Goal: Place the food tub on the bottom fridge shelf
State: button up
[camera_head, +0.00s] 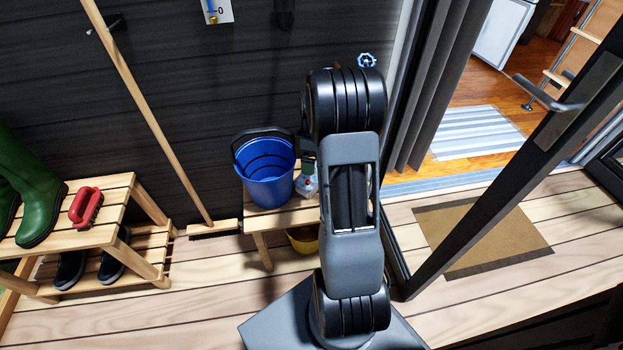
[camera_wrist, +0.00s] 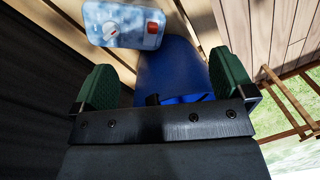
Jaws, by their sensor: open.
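My gripper (camera_wrist: 166,84) is open and empty, with its two green finger pads wide apart in the wrist view. No fridge shelf shows.
The blue bucket (camera_head: 264,172) stands on a low wooden bench (camera_head: 262,222). A broom (camera_head: 150,115) leans between. The glass door (camera_head: 510,170) stands open beside a doormat (camera_head: 482,238).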

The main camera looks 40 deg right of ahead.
aim_at(311, 181)
jog(key=w+d+n, duration=0.4)
jog(key=n, duration=0.9)
jog(key=shift+t, duration=0.3)
jog(key=f+b, duration=0.1)
jog(key=f, duration=0.3)
jog(key=a+f+b, duration=0.1)
jog(key=f+b, duration=0.1)
jog(key=f, duration=0.2)
jog(key=f+b, duration=0.2)
jog(key=f, duration=0.3)
jog(key=shift+s+a+f, duration=0.1)
jog(key=shift+s+a, duration=0.15)
jog(key=shift+a, duration=0.05)
